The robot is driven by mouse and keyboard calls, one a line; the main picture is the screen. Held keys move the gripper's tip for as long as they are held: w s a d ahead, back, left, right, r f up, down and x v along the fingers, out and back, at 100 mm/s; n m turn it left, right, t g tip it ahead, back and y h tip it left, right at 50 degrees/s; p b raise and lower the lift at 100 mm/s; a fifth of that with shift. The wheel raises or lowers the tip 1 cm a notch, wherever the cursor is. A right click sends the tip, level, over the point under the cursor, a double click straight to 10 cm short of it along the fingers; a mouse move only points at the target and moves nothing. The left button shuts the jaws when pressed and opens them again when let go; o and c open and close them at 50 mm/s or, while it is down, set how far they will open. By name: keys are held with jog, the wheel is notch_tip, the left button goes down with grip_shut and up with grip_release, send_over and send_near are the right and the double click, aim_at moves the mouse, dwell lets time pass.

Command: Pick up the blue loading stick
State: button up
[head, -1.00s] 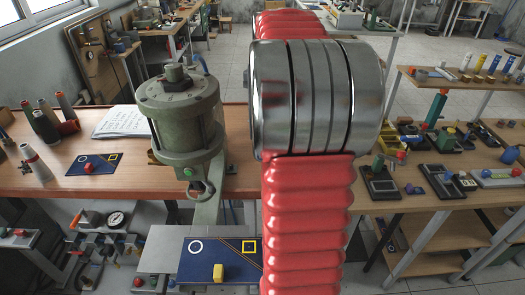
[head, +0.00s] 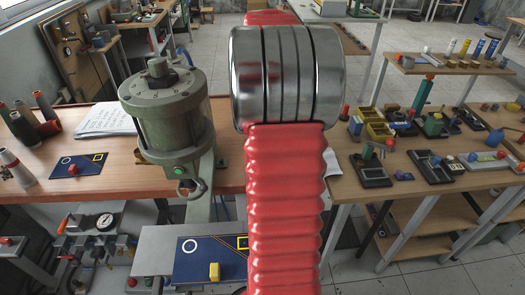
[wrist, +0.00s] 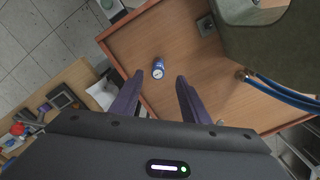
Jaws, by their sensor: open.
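In the wrist view a small blue cylinder with a pale end (wrist: 158,68) stands or lies on the wooden bench top, apart from my fingers. It looks like the blue loading stick seen nearly end-on, but its length cannot be told. My gripper (wrist: 158,78) is open and empty, its two purple fingers one on each side of the cylinder in the picture, with bench showing between them. In the head view my red arm and its metal joint hide my gripper and that part of the bench, and the blue stick does not show.
A green press-like machine (head: 168,115) stands on the wooden bench (head: 80,190) left of my arm. Its bulk (wrist: 265,45) also shows at upper right in the wrist view, with blue hoses (wrist: 285,92) close by. A side table (head: 365,195) with several devices stands at right.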

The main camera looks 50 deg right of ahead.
jog(key=shift+f, duration=1.9)
jog(key=shift+s+d+f, duration=0.1)
jog(key=shift+s+f, duration=0.05)
jog(key=shift+f, duration=2.45)
jog(key=shift+c, duration=0.3)
grip_shut()
